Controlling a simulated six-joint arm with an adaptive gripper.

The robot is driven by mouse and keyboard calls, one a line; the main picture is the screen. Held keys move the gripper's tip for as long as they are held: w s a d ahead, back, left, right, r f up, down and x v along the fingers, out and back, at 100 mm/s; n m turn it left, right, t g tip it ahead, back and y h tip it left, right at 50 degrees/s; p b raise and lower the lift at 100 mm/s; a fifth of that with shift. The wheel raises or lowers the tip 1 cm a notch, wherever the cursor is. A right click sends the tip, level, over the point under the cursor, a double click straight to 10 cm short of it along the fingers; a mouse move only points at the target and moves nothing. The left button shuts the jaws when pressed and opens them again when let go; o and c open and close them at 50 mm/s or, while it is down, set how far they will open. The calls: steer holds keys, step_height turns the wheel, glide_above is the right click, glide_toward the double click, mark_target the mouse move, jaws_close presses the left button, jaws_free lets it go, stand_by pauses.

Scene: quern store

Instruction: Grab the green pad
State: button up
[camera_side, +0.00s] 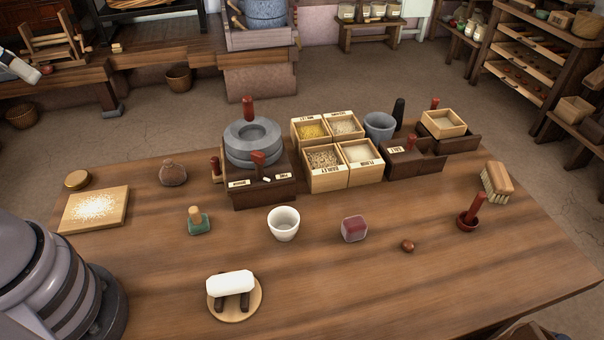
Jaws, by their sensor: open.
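A small green block-like piece (198,224) stands on the wooden table, left of the middle. A pale wooden knob rises from its top. It is the only clearly green thing on the table, and its sides look slightly see-through. Nothing touches it. My gripper cannot be made out in this view, so its place relative to the green piece does not show. A pale arm-like part at the upper left edge is cut off by the frame.
A white cup (284,224) stands right of the green piece, with a reddish cube (354,229) beyond. A brown jar (172,173) and a stone quern (252,143) stand behind. A round board (254,306) bearing a white roll lies in front. Bare wood surrounds the green piece.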

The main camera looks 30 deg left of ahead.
steer(key=m+g, duration=0.5)
steer(key=m, duration=0.1)
glide_above(193, 208)
step_height(193, 208, down, 24)
steer(key=shift+g, duration=0.3)
step_height(193, 208, down, 8)
steer(key=shift+d+f, duration=0.1)
steer(key=shift+f, duration=3.35)
jaws_close()
